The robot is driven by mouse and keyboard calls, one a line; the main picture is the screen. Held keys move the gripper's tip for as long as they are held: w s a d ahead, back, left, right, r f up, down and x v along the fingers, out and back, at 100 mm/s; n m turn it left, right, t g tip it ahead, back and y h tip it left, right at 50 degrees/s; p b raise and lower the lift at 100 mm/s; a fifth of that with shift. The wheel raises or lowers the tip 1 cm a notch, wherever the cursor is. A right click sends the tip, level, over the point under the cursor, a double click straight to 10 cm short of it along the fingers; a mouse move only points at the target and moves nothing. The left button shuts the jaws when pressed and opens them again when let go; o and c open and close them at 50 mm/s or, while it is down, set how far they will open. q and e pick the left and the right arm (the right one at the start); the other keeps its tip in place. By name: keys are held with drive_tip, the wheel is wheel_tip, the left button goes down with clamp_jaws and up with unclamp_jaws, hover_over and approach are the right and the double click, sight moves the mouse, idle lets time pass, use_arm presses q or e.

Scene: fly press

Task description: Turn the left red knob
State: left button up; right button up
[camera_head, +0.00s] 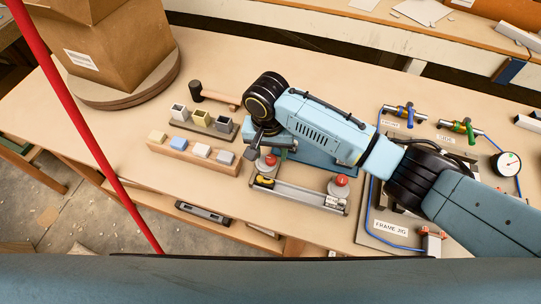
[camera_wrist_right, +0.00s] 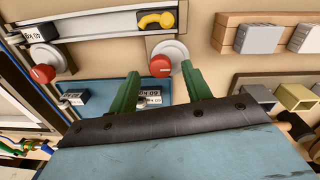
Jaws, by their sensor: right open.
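The left red knob (camera_head: 270,160) sits on a round grey base at the left end of the press frame; it also shows in the right wrist view (camera_wrist_right: 160,66). The other red knob (camera_head: 341,180) is farther right and appears left in the wrist view (camera_wrist_right: 43,73). My right gripper (camera_head: 270,145) is beside the left knob, partly hidden by its own arm. In the wrist view its green fingers are spread, with the left knob in line with the gap between them. Whether they touch the knob I cannot tell. My left gripper is out of view.
A wooden rack with coloured blocks (camera_head: 190,151) and a tray of small bins (camera_head: 202,121) stand left of the press. A mallet (camera_head: 208,94) lies behind them. A frame jig (camera_head: 391,227) with blue hose, valves and a gauge (camera_head: 508,164) is at right.

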drive_tip(key=shift+f, duration=1)
drive_tip(key=c, duration=1)
use_arm(q)
drive_tip(key=shift+w+f, duration=0.15)
